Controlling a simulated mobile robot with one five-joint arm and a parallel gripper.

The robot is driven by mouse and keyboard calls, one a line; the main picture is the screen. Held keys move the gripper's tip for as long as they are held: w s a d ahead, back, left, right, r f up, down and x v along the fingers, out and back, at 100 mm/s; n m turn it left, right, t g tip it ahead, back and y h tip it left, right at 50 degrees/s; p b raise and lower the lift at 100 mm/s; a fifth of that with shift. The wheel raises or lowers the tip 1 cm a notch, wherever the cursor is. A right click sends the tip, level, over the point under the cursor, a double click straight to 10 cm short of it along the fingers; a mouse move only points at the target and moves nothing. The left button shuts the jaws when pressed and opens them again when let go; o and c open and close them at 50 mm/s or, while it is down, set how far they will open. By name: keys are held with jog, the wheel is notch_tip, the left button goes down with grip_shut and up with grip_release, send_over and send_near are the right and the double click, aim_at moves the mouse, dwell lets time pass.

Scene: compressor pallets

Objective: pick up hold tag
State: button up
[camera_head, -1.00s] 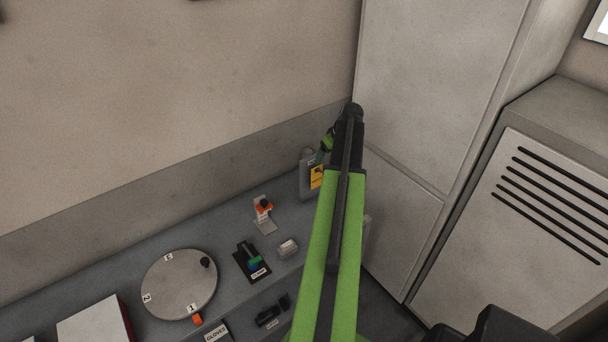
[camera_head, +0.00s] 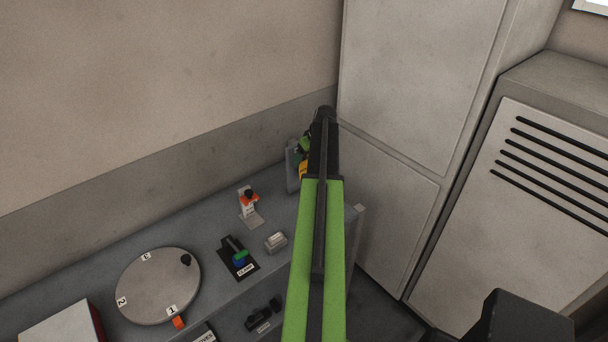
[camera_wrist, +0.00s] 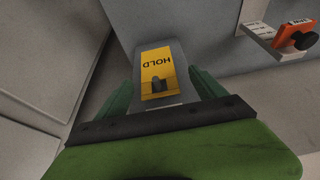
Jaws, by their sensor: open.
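The hold tag (camera_wrist: 158,68) is a yellow tag with the word HOLD. In the wrist view it lies against a grey upright plate, with a dark knob or peg at its lower part. In the head view only a yellow sliver of the tag (camera_head: 303,169) shows beside my arm. My gripper (camera_wrist: 163,92) is open, its green fingers to the left and right of the grey plate and tag. I cannot tell how far the fingertips are from the tag. In the head view my arm hides most of the gripper.
Tall grey cabinets (camera_head: 400,80) stand close on the right. A wall is behind.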

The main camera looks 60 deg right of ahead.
aim_at(305, 164)
jog(key=b+x, duration=0.5)
jog(key=shift+s+d+f, duration=0.15)
jog(key=shift+d+f, duration=0.05)
jog(key=shift+r, duration=0.2)
jog(key=shift+c, duration=0.3)
jog(key=c, duration=1.3)
